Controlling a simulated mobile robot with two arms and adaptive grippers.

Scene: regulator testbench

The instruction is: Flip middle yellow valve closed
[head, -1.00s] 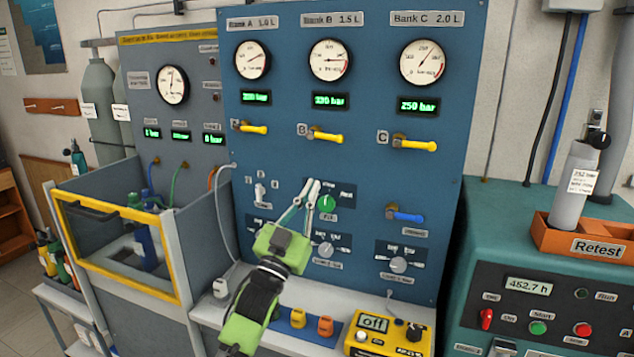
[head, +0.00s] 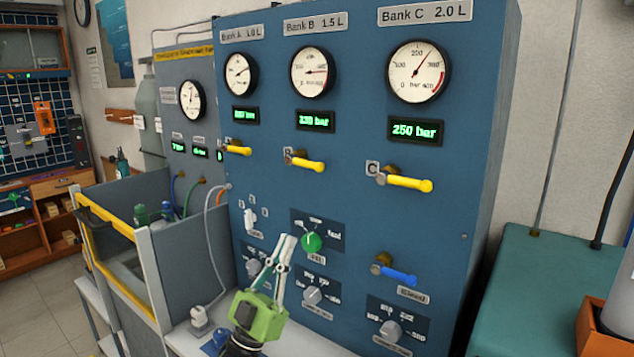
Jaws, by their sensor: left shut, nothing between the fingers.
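The middle yellow valve handle (head: 307,164), marked B, sticks out to the right on the blue panel (head: 440,240), below the Bank B gauge (head: 312,71) and its 230 bar display. Yellow handle A (head: 239,150) is to its left and yellow handle C (head: 409,183) to its right; both also point right. My left gripper (head: 285,240) is in front of the lower panel, below valve B and just left of the green knob (head: 311,243). Its fingers point up and are shut with nothing between them. My right gripper is not in view.
A blue bleed lever (head: 397,275) and several grey knobs are low on the panel. A grey cable (head: 212,240) hangs at the panel's left. The space before the valves is clear.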

